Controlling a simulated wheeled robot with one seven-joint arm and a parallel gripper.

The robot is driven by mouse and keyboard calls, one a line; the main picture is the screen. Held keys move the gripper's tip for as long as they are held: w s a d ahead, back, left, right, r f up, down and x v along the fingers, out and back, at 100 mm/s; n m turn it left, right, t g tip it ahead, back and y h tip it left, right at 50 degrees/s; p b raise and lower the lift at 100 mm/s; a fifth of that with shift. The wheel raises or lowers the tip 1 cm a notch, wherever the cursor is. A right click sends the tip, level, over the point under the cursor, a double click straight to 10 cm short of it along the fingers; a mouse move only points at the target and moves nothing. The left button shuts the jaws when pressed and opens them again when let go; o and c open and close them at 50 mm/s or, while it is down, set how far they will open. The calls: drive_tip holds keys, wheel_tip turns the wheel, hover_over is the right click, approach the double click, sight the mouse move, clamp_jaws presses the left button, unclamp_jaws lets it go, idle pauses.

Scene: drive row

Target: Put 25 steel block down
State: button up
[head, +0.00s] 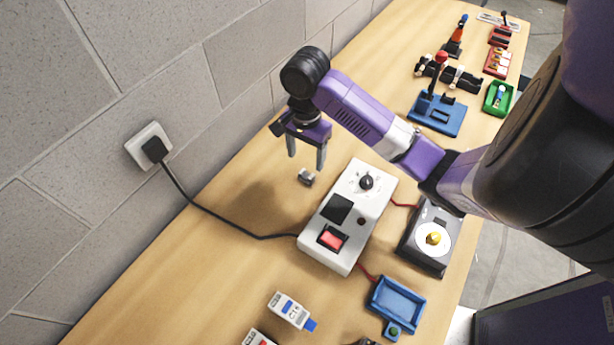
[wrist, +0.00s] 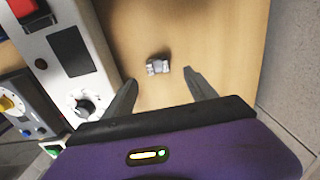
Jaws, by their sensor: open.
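The steel block (head: 306,177) is a small grey piece. It rests on the wooden table, left of the white control box. My gripper (head: 306,160) is above it with its two fingers apart and nothing between them. In the wrist view the block (wrist: 158,66) lies on the table just beyond the open fingertips of my gripper (wrist: 160,78), roughly centred between them. It does not touch either finger. Any number on the block is too small to read.
The white control box (head: 348,215) with a red switch and knob stands close to the right of the block. A black cord (head: 225,222) runs from the wall plug to the box. The wall (head: 215,75) is at the left. Bare table (head: 200,270) lies in front.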

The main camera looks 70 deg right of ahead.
sight(307, 176)
drive_tip(key=f+b, duration=0.1)
drive_tip(key=f, duration=0.2)
drive_tip(key=f+b, duration=0.1)
drive_tip(key=f, duration=0.1)
drive_tip(key=shift+s+a+f, duration=0.15)
drive_tip(key=shift+s+f, duration=0.05)
drive_tip(key=shift+f, duration=1.05)
clamp_jaws()
